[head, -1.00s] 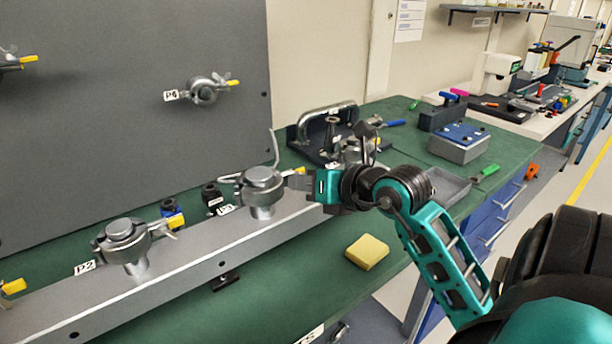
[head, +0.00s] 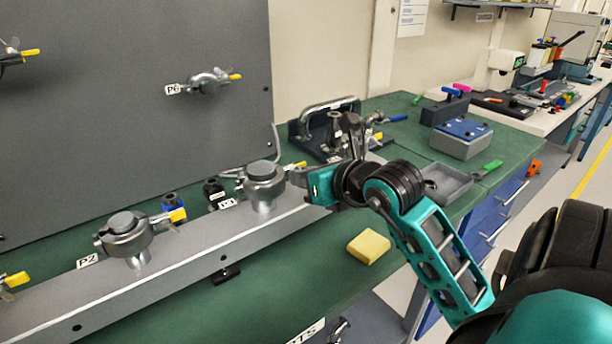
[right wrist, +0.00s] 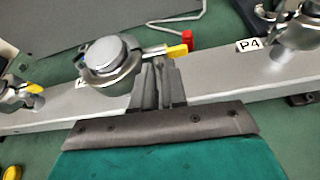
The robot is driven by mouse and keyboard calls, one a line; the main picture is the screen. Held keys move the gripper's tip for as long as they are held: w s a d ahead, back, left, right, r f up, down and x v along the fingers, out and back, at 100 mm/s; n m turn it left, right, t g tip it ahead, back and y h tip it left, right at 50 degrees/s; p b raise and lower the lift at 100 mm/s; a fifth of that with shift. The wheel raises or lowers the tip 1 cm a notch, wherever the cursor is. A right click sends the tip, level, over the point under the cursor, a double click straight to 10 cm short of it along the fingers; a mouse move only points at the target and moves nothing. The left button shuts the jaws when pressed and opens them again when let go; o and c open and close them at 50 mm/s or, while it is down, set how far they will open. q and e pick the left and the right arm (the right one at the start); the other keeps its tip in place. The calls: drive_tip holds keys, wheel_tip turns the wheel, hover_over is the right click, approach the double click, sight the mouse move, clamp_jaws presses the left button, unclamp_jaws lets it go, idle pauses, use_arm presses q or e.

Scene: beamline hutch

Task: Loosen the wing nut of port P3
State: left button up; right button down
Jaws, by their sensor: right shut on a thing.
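Port P3 (head: 262,178) is a round metal clamp on a short post on the long grey rail. It also shows in the right wrist view (right wrist: 110,58), its label mostly hidden there. Its wing nut (right wrist: 177,50), with a yellow tip, sticks out to the right; the tip shows in the head view (head: 299,164). My right gripper (head: 290,177) comes in from the right. In the right wrist view its fingers (right wrist: 154,78) are close together, shut on the wing nut just beside the clamp, hiding part of it. My left gripper is not in view.
Port P2 (head: 124,232) stands left on the same rail (head: 185,258). Port P4 (right wrist: 302,30) is to the right in the wrist view. Port P6 (head: 208,82) is on the upright grey panel. A yellow sponge (head: 368,246) lies on the green bench in front of the rail.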

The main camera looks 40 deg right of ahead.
drive_tip(key=c, duration=1.3)
unclamp_jaws()
drive_tip(key=shift+w, duration=0.1)
drive_tip(key=shift+f, duration=0.1)
